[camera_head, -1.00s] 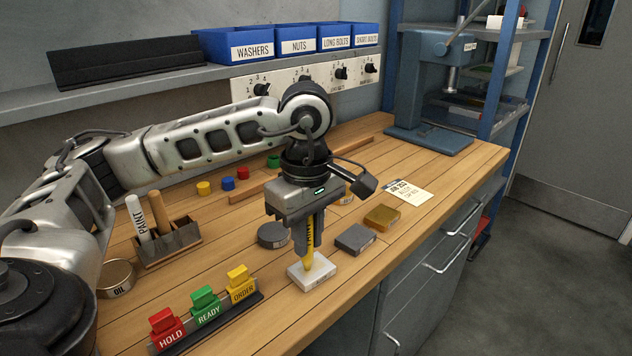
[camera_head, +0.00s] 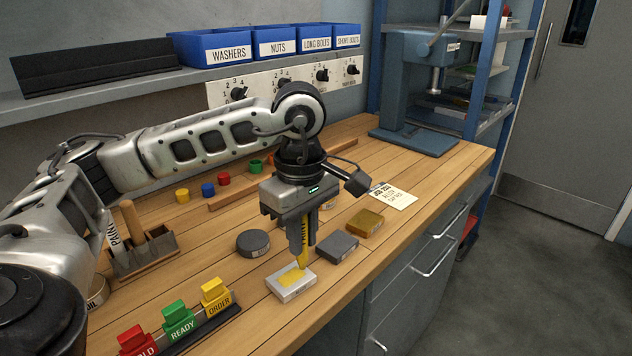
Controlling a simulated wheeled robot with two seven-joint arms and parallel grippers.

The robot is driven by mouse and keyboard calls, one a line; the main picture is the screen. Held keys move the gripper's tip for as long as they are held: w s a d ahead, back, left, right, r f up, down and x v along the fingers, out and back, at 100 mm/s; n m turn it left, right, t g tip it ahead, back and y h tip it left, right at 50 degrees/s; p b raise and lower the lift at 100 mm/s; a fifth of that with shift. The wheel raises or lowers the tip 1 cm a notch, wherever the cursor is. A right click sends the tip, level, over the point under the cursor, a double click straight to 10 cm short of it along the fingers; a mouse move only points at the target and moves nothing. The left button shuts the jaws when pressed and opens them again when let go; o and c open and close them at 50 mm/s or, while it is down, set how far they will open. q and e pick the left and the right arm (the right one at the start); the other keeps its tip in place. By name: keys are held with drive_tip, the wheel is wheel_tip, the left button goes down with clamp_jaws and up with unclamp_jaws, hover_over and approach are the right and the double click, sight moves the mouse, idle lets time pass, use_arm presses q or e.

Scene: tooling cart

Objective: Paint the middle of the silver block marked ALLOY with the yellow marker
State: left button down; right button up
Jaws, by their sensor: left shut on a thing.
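The silver block (camera_head: 296,291) lies on the wooden bench near its front edge, with a yellow patch of paint (camera_head: 290,277) on its top face. Its marking is too small to read. My left gripper (camera_head: 300,240) is shut on the yellow marker (camera_head: 304,256) and holds it nearly upright, tip down. The tip is at the block's top, at the upper right of the yellow patch; I cannot tell if it touches. My right gripper is not in view.
A dark round disc (camera_head: 253,243), a dark grey block (camera_head: 337,246) and a brass-coloured block (camera_head: 365,222) stand close by. A sign rack (camera_head: 205,329) is at the front left. A wooden holder (camera_head: 145,256) stands left. A paper card (camera_head: 394,196) lies right.

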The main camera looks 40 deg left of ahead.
use_arm(q)
drive_tip(key=r+p, duration=0.1)
drive_tip(key=r, duration=0.1)
drive_tip(key=r+p, duration=0.1)
drive_tip(key=shift+w+r, duration=0.2)
drive_tip(key=shift+r, duration=0.15)
drive_tip(key=shift+w+r+p, duration=0.1)
drive_tip(key=shift+r+p, duration=0.55)
drive_tip(key=shift+r, duration=0.45)
drive_tip(key=shift+r+p, duration=1)
drive_tip(key=shift+r, duration=0.1)
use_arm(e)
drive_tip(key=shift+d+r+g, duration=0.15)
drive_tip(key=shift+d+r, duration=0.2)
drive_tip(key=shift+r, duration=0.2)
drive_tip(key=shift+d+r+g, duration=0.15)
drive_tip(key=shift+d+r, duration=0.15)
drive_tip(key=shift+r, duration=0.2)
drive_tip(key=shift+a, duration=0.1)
